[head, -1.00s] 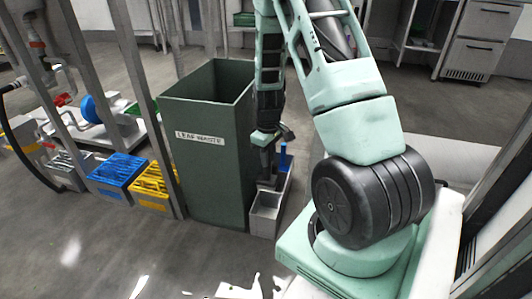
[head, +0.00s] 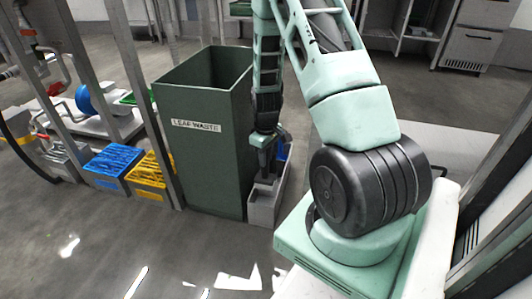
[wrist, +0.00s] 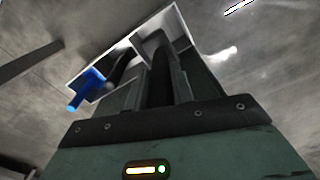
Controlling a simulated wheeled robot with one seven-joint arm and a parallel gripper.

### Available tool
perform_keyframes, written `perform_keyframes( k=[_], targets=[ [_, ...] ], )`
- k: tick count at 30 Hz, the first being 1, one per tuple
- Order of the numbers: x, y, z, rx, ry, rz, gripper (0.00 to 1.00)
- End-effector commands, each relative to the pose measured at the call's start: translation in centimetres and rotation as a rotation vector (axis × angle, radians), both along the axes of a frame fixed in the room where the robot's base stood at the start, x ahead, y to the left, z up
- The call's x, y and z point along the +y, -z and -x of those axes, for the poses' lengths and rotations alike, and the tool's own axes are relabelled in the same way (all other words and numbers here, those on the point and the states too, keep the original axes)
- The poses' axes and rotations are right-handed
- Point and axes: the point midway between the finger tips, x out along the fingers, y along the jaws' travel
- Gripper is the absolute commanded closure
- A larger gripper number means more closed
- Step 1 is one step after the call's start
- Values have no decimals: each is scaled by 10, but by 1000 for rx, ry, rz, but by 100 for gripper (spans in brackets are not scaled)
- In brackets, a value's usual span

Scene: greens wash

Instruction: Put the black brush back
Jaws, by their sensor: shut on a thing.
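My gripper (head: 265,174) points down at the grey two-part holder (head: 262,213), beside the tall green bin. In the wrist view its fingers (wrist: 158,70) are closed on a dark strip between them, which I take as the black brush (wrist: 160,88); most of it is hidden. The fingertips are at the holder's opening (wrist: 184,24); whether the brush touches the bottom cannot be seen. A blue brush (wrist: 86,90) stands in the holder to the left in the wrist view, and its blue shows behind my gripper in the head view (head: 284,150).
The green bin (head: 205,160), labelled LEAF WASTE, stands close on the left of the holder. Blue (head: 113,160) and yellow (head: 148,172) crates stand farther left by metal posts. The floor in front of the bin is clear.

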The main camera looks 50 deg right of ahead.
Motion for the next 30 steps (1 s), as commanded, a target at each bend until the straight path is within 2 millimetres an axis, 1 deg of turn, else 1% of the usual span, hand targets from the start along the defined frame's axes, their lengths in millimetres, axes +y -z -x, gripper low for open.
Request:
perform_keyframes(
  k=[1, 3, 30],
  targets=[
    [0, 8, 0, 0, 0, 0, 100],
    [0, 15, 0, 0, 1, 0, 100],
    [0, 100, 0, 0, 1, 0, 100]
  ],
)
